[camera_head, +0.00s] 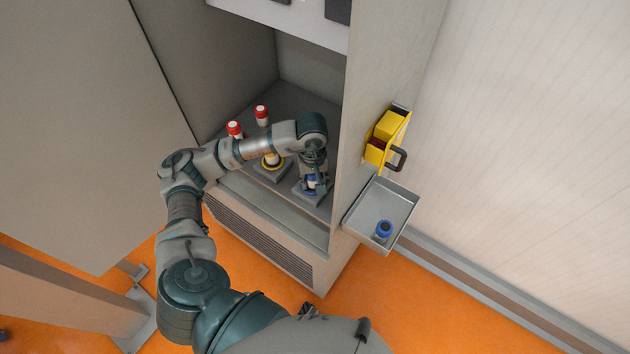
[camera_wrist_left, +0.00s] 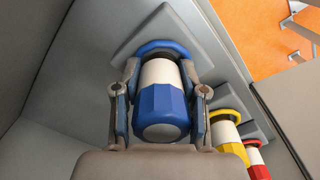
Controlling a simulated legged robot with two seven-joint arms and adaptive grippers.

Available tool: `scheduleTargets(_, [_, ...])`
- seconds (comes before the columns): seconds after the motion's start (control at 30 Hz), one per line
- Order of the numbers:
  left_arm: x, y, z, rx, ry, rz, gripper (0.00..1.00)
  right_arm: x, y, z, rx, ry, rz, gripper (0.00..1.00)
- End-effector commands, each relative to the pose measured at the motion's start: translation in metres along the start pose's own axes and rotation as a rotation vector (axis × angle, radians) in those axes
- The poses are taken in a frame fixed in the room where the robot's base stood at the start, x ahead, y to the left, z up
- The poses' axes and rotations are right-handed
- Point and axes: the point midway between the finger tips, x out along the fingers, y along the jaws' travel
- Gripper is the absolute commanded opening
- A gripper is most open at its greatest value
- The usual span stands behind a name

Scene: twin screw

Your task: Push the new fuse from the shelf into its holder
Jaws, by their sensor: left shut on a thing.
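My left gripper (camera_head: 312,178) is inside the cabinet at the right of its floor, pointing down. It is shut on a blue and white fuse (camera_head: 311,183), which also shows between the fingers in the left wrist view (camera_wrist_left: 162,100). The fuse's white end is at the blue ring of a holder (camera_wrist_left: 160,47) on a grey square base (camera_head: 312,196). How deep it sits in the ring is hidden. A second blue fuse-like piece (camera_head: 384,231) stands on the small metal shelf (camera_head: 367,212) outside the cabinet. My right gripper is not in view.
A yellow-ringed holder with a fuse (camera_head: 271,160) stands left of the blue one. Two red-topped fuses (camera_head: 262,114) (camera_head: 235,129) stand farther left. The cabinet's right wall (camera_head: 365,150) is close to my gripper. A yellow box with a dark handle (camera_head: 384,139) hangs outside.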

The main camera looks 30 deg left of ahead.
Motion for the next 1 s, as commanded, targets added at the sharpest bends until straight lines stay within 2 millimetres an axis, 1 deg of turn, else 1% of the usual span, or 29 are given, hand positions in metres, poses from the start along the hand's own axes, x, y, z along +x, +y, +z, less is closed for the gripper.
scheduleTargets(0.03, [0.0150, -0.0047, 0.0044, 0.001, -0.019, -0.025, 0.06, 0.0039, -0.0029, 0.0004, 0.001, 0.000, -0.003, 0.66])
scheduleTargets(0.07, [0.0156, -0.0048, 0.0043, 0.001, -0.019, -0.025, 0.07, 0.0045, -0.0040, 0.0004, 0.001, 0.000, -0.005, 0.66])
scheduleTargets(0.1, [0.0163, -0.0050, 0.0042, 0.001, -0.019, -0.024, 0.02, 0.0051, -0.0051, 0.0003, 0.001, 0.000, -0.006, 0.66])
scheduleTargets(0.13, [0.0166, -0.0050, 0.0041, 0.001, -0.020, -0.024, 0.02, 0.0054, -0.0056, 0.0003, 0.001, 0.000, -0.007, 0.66])
scheduleTargets(0.17, [0.0168, -0.0050, 0.0040, 0.001, -0.020, -0.024, 0.00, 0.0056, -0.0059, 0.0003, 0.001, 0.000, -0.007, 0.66])
scheduleTargets(0.37, [0.0172, -0.0045, 0.0032, 0.000, -0.021, -0.025, 0.00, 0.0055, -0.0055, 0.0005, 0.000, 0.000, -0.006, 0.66])
scheduleTargets(0.4, [0.0173, -0.0044, 0.0031, 0.000, -0.021, -0.025, 0.47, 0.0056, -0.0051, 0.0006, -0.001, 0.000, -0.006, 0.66])
scheduleTargets(0.47, [0.0175, -0.0043, 0.0031, 0.000, -0.021, -0.025, 0.62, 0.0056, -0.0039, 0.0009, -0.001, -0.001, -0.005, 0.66])
scheduleTargets(0.5, [0.0176, -0.0044, 0.0033, 0.000, -0.021, -0.026, 0.72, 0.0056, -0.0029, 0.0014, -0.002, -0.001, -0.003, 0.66])
scheduleTargets(0.53, [0.0176, -0.0046, 0.0036, 0.001, -0.021, -0.027, 0.75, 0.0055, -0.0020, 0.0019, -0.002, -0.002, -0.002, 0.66])
scheduleTargets(0.7, [0.0150, -0.0038, 0.0046, 0.001, -0.017, -0.024, 0.75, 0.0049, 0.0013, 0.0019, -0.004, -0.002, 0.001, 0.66])
scheduleTargets(1.0, [0.0123, -0.0022, 0.0046, 0.002, -0.013, -0.019, 0.75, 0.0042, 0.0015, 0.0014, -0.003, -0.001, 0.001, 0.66])
